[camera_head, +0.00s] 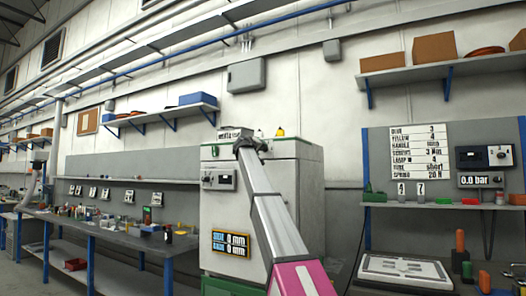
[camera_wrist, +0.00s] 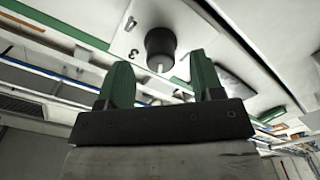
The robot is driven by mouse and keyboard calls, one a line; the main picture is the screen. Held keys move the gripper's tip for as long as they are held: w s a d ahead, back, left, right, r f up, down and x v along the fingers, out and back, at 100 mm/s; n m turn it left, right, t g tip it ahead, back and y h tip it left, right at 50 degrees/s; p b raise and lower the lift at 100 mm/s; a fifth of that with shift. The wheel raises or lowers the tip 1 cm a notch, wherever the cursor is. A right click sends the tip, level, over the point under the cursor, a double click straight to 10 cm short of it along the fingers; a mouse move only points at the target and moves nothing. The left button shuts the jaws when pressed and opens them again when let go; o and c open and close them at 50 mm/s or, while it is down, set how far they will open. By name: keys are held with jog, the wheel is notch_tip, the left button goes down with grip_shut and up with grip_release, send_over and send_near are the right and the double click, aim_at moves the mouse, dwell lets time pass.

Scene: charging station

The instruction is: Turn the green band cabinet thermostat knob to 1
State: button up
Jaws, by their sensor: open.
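The pale cabinet (camera_head: 300,190) with a green band around its top stands in the middle of the head view. My gripper (camera_head: 248,143) is at the upper front of this cabinet, and my arm crosses in front of it. In the wrist view a black round knob (camera_wrist: 160,41) with a white pointer mark sits on a white plate with the digits 3 and 4. The mark points down in the picture; the number it meets is not visible. My gripper's green fingers (camera_wrist: 162,78) are open, apart from the knob, with nothing between them. The knob is not discernible in the head view.
A long workbench (camera_head: 110,237) with small items stands at left. At right are a shelf (camera_head: 445,205), a pressure display and a white tray (camera_head: 403,270).

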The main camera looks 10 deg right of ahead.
aim_at(263, 148)
jog(key=shift+x, duration=1.85)
jog(key=c, duration=0.9)
jog(key=shift+n, duration=0.4)
jog(key=n, duration=0.4)
jog(key=shift+s+n, duration=0.1)
jog(key=shift+n, duration=0.3)
jog(key=n, duration=0.6)
jog(key=shift+r, duration=0.15)
jog(key=shift+n, duration=0.3)
